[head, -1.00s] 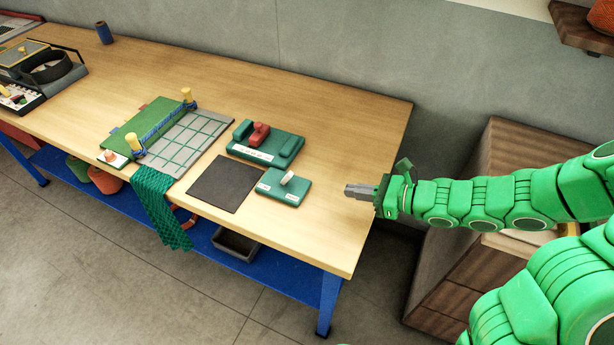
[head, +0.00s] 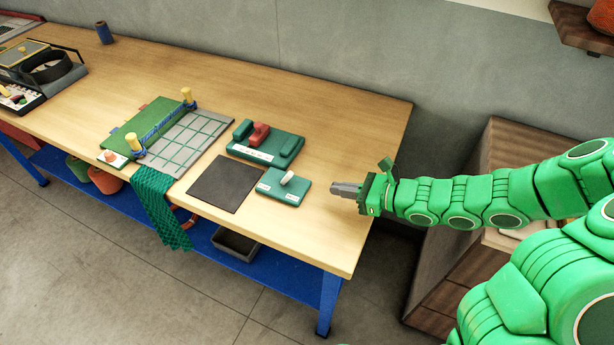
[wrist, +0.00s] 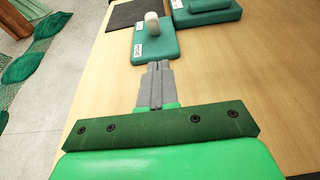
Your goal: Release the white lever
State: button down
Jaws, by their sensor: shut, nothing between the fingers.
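The white lever (head: 287,178) stands on a small green base (head: 271,187) with white labels, near the front edge of the table. It also shows in the wrist view (wrist: 152,22), on its green base (wrist: 163,45), ahead of my fingertips. My gripper (head: 334,188) is to the right of the lever, apart from it, above the table's right end. In the wrist view my gripper (wrist: 159,66) has its grey fingers together with nothing between them, pointing toward the lever's base.
A larger green base (head: 285,152) with a red lever (head: 259,134) stands behind the white lever. A dark mat (head: 211,192) lies to the left. Farther left are a gridded board (head: 200,135) and green netting (head: 160,205). The table's right end (head: 380,140) is clear.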

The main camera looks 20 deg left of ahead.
aim_at(287, 178)
jog(key=x, duration=0.6)
jog(key=shift+a, duration=0.25)
jog(key=shift+a+r, duration=0.45)
jog(key=shift+a, duration=0.35)
jog(key=shift+a+r, duration=0.45)
jog(key=shift+a, duration=0.35)
jog(key=shift+a+r+h, duration=0.15)
jog(key=shift+r+h, duration=0.05)
jog(key=shift+h, duration=0.65)
jog(key=shift+a+r+h, duration=0.2)
jog(key=shift+r+h, duration=0.05)
jog(key=shift+h, duration=0.6)
jog(key=shift+s+a+r+h, duration=0.1)
jog(key=shift+h, duration=0.55)
jog(key=shift+s+a+h, duration=0.1)
jog(key=shift+h, duration=0.55)
jog(key=shift+a+r, duration=0.1)
jog(key=shift+a, duration=0.15)
jog(key=shift+w+a+r, duration=0.1)
jog(key=shift+a+r, duration=0.45)
jog(key=shift+a, duration=0.05)
jog(key=shift+w+r, duration=0.1)
jog(key=shift+r, duration=0.15)
jog(key=shift+r, duration=0.65)
